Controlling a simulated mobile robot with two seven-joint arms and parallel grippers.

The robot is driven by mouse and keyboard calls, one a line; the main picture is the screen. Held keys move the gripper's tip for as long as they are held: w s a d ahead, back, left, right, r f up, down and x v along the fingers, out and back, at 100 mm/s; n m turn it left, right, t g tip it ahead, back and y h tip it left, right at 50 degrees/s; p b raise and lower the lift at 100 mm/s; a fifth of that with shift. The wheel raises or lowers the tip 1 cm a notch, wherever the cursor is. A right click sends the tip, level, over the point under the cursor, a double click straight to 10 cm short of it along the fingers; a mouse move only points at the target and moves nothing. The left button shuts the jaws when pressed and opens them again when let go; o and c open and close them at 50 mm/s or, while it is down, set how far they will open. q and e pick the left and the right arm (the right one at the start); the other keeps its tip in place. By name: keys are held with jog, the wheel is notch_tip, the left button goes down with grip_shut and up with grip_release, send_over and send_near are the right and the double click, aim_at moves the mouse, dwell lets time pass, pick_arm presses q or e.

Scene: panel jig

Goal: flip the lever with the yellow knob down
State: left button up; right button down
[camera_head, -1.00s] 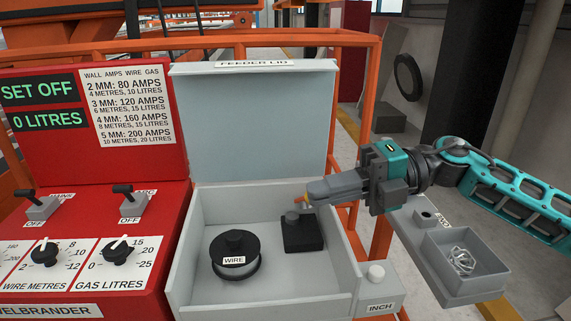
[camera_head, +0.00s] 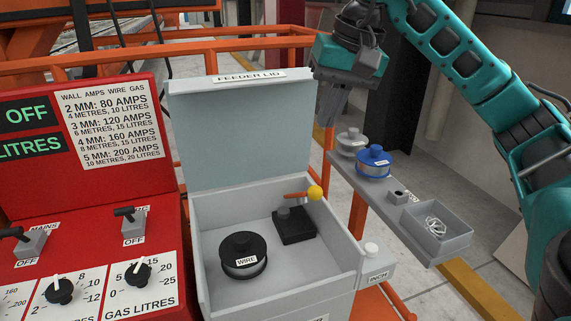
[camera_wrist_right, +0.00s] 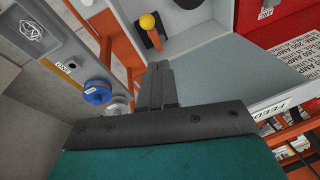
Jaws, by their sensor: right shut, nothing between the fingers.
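The yellow knob (camera_head: 315,193) sits at the right end of a short orange lever (camera_head: 297,196) on a black block (camera_head: 294,226) inside the open grey feeder box (camera_head: 210,290). The lever lies about level and points right. The yellow knob also shows in the right wrist view (camera_wrist_right: 147,21). My right gripper (camera_head: 326,120) is shut and empty, pointing down beside the right edge of the raised feeder lid, above and behind the knob and apart from it. It also shows in the right wrist view (camera_wrist_right: 159,66). My left gripper is not in view.
The raised feeder lid (camera_head: 240,125) stands behind the box. A black wire spool (camera_head: 243,256) sits in the box. A grey shelf with a blue spool (camera_head: 374,161), a pale spool (camera_head: 351,142) and a tray (camera_head: 437,232) is at right. The red panel (camera_head: 160,210) is at left.

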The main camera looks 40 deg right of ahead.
jog(key=r+n, duration=0.1)
jog(key=h+b, duration=0.1)
jog(key=b, duration=0.3)
send_over(315, 193)
jog(key=w+d, duration=0.3)
notch_tip(315, 193, down, 9)
jog(key=f, duration=0.1)
jog(key=s+f, duration=0.1)
jog(key=a+f, duration=0.1)
jog(key=shift+s, duration=0.3)
jog(key=shift+s+a+f, duration=0.15)
jog(key=shift+a+f, duration=0.05)
jog(key=shift+f, duration=0.1)
pick_arm(q)
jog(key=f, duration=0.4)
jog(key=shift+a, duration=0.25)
jog(key=shift+b, duration=0.3)
pick_arm(e)
jog(key=shift+f, duration=0.1)
